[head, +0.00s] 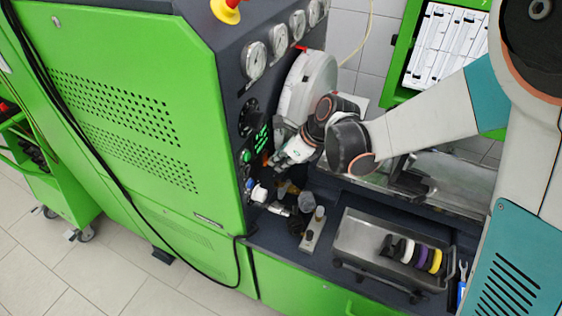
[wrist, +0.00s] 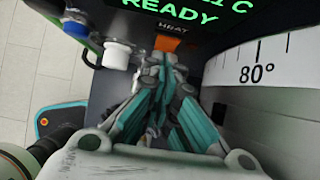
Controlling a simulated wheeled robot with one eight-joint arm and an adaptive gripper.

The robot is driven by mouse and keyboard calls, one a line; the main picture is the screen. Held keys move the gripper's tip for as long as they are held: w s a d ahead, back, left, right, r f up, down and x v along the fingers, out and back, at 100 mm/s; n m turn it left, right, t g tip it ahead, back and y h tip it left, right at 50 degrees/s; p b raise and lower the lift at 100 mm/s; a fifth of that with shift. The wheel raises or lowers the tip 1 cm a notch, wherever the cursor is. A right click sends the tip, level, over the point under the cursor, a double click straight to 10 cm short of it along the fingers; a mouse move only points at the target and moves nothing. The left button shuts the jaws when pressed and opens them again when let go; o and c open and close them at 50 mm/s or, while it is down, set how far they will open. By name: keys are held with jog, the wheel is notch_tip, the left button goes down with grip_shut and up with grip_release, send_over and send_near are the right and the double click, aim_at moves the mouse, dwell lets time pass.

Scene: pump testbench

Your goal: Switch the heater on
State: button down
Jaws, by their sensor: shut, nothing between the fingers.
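The heater switch is an orange rocker (wrist: 180,44) under the label HEAT, below a green-lit display (wrist: 190,12) that reads READY. In the wrist view its lower left part is covered by my fingertips. My gripper (wrist: 166,62) is shut and empty, with its tips right at the switch. I cannot tell whether they touch it or how the rocker is tilted. In the head view my gripper (head: 275,161) is in front of the dark control panel, just below the green display (head: 262,138).
A white dial marked 80° (wrist: 262,72) is close on the right. Below the panel, a dark bench holds small parts and a metal tray (head: 365,245).

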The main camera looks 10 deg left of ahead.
jog(key=f+y+b, duration=0.1)
jog(key=b, duration=0.1)
jog(key=t+y+b, duration=0.1)
jog(key=y+b, duration=0.1)
jog(key=b, duration=0.1)
jog(key=shift+w+a+f, duration=0.1)
jog(key=shift+a+f, duration=0.2)
jog(key=shift+f, duration=0.05)
jog(key=shift+r, duration=0.1)
